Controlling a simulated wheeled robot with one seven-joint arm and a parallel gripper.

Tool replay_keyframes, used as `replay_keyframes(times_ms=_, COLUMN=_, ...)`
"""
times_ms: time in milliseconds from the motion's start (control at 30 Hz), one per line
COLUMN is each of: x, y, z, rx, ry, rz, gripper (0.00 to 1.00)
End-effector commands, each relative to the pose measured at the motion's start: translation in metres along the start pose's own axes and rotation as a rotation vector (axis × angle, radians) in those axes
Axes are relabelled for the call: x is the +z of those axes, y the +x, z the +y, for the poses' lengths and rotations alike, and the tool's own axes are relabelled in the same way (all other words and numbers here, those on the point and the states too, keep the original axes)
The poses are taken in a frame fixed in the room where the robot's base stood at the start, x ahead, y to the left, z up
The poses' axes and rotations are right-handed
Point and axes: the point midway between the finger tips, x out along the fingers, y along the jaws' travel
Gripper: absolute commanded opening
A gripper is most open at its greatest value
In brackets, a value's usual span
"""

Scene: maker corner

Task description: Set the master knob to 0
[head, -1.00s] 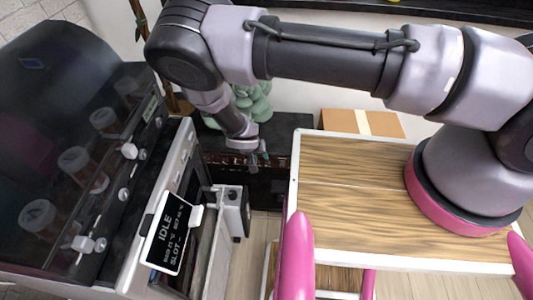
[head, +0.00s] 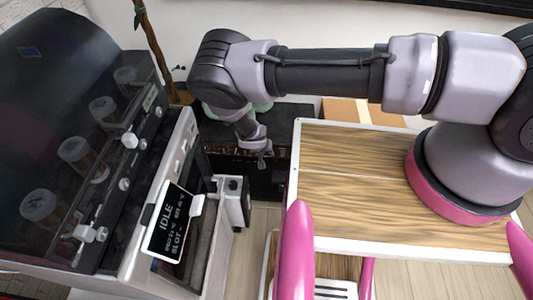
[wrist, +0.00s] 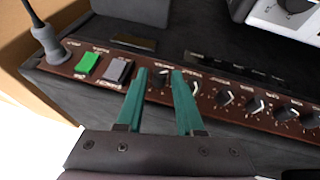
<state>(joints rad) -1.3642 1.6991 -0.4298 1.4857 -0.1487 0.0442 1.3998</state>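The amplifier (head: 292,112) is a dark box with a brown front panel (wrist: 205,108) carrying a row of dark knobs with pale pointers. The wrist view shows this panel close up, but its labels are too blurred to tell which knob is the master. Another knob (wrist: 223,98) is to the right of the fingers. In the head view my gripper (head: 263,158) is small at the amplifier's front.
A green switch (wrist: 87,65) and a grey switch (wrist: 117,71) are left of my fingers, beside a plugged cable (wrist: 45,40). In the head view a machine with an IDLE screen (head: 172,224) stands left. A cardboard box (head: 345,110) is behind, right of the amplifier.

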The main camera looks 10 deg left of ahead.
Motion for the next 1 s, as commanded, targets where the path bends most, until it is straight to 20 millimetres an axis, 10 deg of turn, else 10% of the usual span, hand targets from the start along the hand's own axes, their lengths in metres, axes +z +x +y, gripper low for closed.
replay_keyframes(times_ms=67, x=0.0, y=-0.0001, z=0.0001, rx=0.0, ry=0.0, rz=0.0, gripper=0.36)
replay_keyframes(times_ms=200, x=0.0, y=-0.0002, z=0.0001, rx=0.0, ry=0.0, rz=0.0, gripper=0.0)
replay_keyframes(times_ms=1000, x=-0.0004, y=0.0028, z=-0.0097, rx=0.344, ry=-0.148, rz=-0.01, gripper=0.0)
